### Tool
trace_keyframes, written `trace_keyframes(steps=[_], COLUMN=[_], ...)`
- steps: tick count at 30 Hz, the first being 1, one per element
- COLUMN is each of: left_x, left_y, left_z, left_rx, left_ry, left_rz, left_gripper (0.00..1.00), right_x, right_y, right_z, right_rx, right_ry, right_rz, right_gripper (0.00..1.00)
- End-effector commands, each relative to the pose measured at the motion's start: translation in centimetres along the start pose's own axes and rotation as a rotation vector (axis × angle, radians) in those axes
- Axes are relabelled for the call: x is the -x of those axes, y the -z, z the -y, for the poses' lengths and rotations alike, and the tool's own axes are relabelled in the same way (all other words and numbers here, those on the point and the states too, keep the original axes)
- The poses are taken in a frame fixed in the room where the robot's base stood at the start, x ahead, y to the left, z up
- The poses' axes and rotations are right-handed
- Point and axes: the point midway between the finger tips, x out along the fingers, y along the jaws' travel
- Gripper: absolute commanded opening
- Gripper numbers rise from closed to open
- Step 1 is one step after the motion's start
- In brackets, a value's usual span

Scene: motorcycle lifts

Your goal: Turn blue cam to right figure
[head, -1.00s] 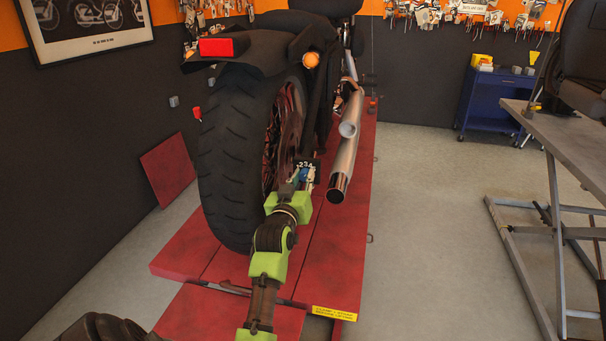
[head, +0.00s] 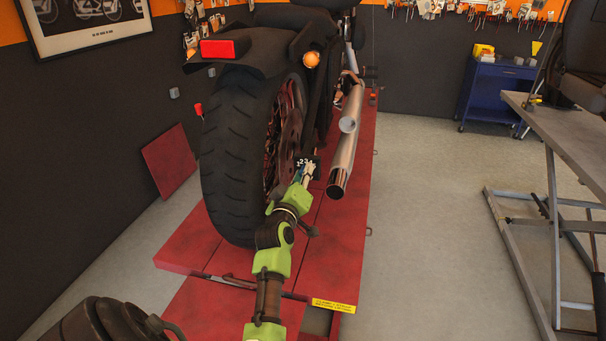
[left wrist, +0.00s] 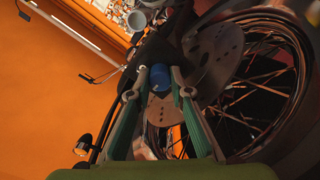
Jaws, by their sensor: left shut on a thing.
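The blue cam (left wrist: 159,77) is a small round blue knob in the left wrist view, between the fingertips of my left gripper (left wrist: 159,92). The gripper is shut on it from both sides. In the head view my left gripper (head: 304,177) reaches in beside the rear wheel, at a small black plate with white figures (head: 304,162). The gripper covers most of the cam and part of the figures there, so I cannot tell which figure the cam points to. My right gripper is not in view.
The motorcycle's rear tyre (head: 230,165) stands close to the left of my arm, and the exhaust pipes (head: 345,150) are close to the right. The red lift (head: 340,250) lies below. Open floor (head: 430,230) is on the right, before a grey lift table (head: 560,135).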

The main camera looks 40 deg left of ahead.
Motion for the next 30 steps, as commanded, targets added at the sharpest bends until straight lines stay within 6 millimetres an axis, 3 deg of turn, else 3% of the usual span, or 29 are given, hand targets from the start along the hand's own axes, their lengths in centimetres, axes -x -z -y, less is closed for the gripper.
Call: trace_keyframes(steps=[12,13,14,15,25,30], left_x=[0.0,0.0,0.0,0.0,0.1,2.0], left_y=[0.0,0.0,0.0,0.0,0.0,-0.1], left_z=[0.0,0.0,0.0,0.0,0.0,0.1], left_rx=[0.005,0.005,0.005,0.005,0.004,0.003], left_ry=[0.0,0.0,0.0,0.0,0.0,0.001], left_rz=[0.0,0.0,0.0,0.0,0.0,0.001], left_gripper=[0.0,0.27,0.35,0.36,0.36,0.36], right_x=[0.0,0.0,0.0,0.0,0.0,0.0], right_y=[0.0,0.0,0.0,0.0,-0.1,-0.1], right_z=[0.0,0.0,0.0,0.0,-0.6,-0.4], right_rx=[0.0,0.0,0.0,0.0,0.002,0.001], right_ry=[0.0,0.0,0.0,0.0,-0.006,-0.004], right_rz=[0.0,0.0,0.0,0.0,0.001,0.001], right_gripper=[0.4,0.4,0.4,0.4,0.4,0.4])
